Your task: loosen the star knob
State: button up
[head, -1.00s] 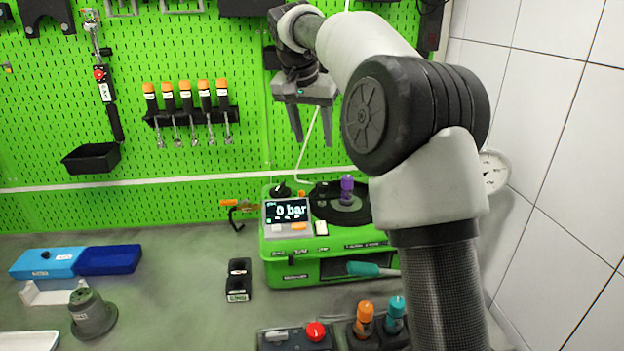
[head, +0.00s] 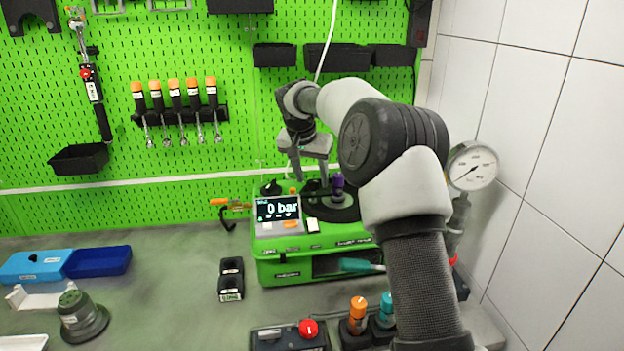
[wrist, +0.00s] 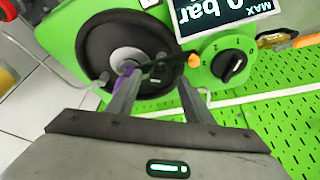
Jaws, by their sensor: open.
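A green pump unit (head: 295,272) stands on the bench against the pegboard, with a display reading 0 bar (head: 277,209). A black round disc (head: 330,212) on its top carries an upright purple knob (head: 338,187), which may be the star knob; its shape is too small to tell. My gripper (head: 310,178) is open and empty, pointing down just above and left of the purple knob. In the wrist view, the fingers (wrist: 158,80) reach over the black disc (wrist: 100,42). The left finger mostly hides the purple knob (wrist: 118,84). A black selector knob (wrist: 232,66) sits to the right.
A pressure gauge (head: 472,167) stands close to the tiled wall at right. Orange (head: 358,308) and teal (head: 386,305) handles and a red button box (head: 290,338) are at the front. Blue trays (head: 97,262) lie at left.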

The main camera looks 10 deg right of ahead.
jog(key=shift+w+d+f, duration=0.1)
jog(key=shift+w+f, duration=0.15)
jog(key=shift+f, duration=0.45)
jog(key=c, duration=1)
jog(key=shift+c, duration=0.2)
